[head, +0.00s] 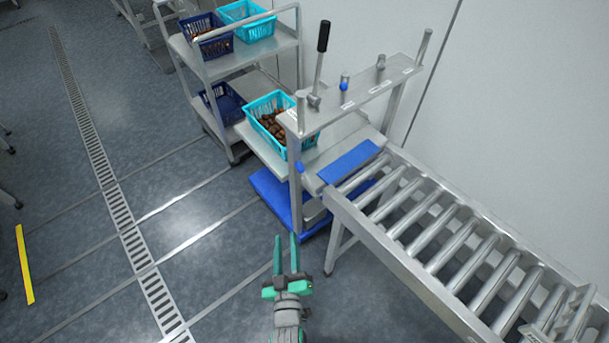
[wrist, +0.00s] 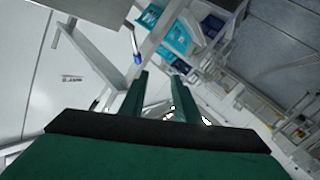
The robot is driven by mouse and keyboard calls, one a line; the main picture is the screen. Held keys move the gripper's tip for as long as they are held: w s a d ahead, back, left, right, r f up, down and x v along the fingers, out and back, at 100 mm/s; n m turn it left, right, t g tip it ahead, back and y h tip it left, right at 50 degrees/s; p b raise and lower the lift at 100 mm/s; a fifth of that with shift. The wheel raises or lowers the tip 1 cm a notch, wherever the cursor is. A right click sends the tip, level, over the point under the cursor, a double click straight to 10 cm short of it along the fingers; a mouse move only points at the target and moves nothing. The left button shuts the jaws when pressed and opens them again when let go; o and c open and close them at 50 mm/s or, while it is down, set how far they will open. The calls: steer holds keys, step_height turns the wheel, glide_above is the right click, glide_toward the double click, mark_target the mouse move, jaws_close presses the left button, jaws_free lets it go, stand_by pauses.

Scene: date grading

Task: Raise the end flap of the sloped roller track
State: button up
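The sloped roller track (head: 440,230) runs from the centre to the lower right in the head view. A flat blue flap (head: 348,161) lies across its upper end, beside the metal frame; it looks lowered, roughly in line with the rollers. A small blue knob (head: 300,168) sits at the frame post near the flap's left end. My gripper (head: 286,240) is open and empty, left of the track and apart from it. In the wrist view my gripper (wrist: 159,78) shows two parted green fingers with nothing between them. I cannot make out the flap there.
A metal frame (head: 370,90) with a black-handled lever (head: 323,37) stands at the track's end. Behind it is a turquoise crate (head: 268,103) of dates. A shelf trolley (head: 215,62) with crates stands back left.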

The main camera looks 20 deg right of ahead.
steer(key=n+h, duration=0.1)
steer(key=h, duration=0.1)
glide_toward(305, 175)
steer(key=x, duration=0.8)
steer(key=shift+f, duration=0.25)
steer(key=shift+x, duration=1.2)
jaws_close()
